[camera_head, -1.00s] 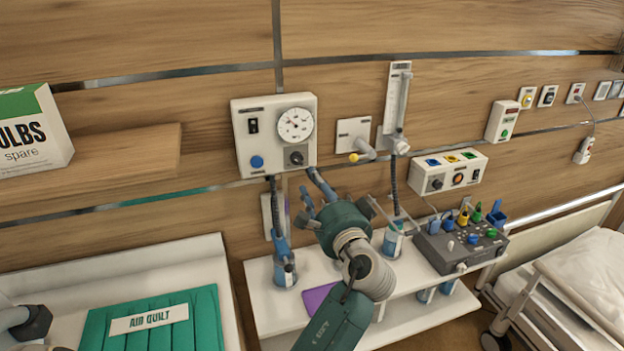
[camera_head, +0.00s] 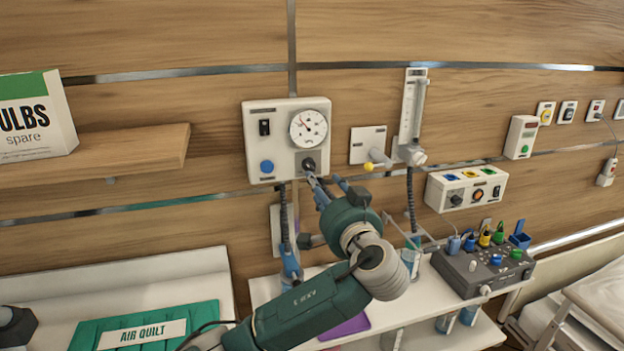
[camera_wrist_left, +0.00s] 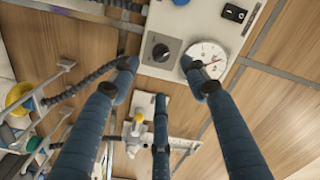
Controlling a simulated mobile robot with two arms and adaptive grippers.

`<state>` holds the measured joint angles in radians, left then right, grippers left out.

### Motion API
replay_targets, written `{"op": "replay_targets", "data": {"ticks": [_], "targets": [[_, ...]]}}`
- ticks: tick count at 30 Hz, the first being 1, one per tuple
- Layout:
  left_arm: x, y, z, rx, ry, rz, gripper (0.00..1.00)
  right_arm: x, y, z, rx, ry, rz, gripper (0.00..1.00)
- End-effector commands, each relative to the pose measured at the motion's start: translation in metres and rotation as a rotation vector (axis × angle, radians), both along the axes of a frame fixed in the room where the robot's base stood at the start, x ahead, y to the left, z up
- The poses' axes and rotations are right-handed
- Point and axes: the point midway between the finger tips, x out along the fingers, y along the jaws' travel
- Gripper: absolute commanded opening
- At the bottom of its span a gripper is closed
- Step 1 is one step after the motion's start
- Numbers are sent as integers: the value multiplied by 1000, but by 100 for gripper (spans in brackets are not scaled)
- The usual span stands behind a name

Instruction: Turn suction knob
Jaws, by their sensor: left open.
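The suction unit (camera_head: 285,112) is a white wall box with a round dial gauge (camera_head: 308,127), a black switch and a blue button. Its dark suction knob (camera_head: 309,163) sits on a grey plate below the gauge. My left gripper (camera_head: 316,184) is just below the knob in the head view, fingers pointing up at it. In the left wrist view the knob (camera_wrist_left: 160,51) shows between the spread blue fingertips (camera_wrist_left: 160,70), with the gauge (camera_wrist_left: 205,60) behind the right-hand finger. The fingers are open; contact with the knob cannot be told. My right gripper is not in view.
A dark hose (camera_head: 284,215) hangs below the unit. A grey device (camera_head: 480,268) stands on the white shelf. A box (camera_head: 35,115) sits on a wooden ledge at left.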

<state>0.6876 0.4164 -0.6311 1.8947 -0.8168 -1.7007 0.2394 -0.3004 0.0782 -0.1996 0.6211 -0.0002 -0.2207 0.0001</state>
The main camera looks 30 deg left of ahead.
Motion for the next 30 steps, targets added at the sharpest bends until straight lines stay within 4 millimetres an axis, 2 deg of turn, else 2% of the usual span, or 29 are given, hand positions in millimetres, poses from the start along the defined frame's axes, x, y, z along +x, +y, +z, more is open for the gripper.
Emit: {"op": "replay_targets", "data": {"ticks": [4, 12, 18, 27, 28, 30], "targets": [[17, 22, 7, 5, 3, 5, 45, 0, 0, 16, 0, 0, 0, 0], [48, 58, 5, 3, 5, 4, 45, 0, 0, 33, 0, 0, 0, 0], [60, 71, 3, 3, 3, 1, 45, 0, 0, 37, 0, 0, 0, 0], [61, 72, 1, 1, 2, 0, 45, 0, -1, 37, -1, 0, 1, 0], [61, 72, 1, 1, 2, 0, 42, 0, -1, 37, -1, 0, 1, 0], [61, 72, 1, 2, 2, 0, 28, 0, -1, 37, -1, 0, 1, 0]]}}
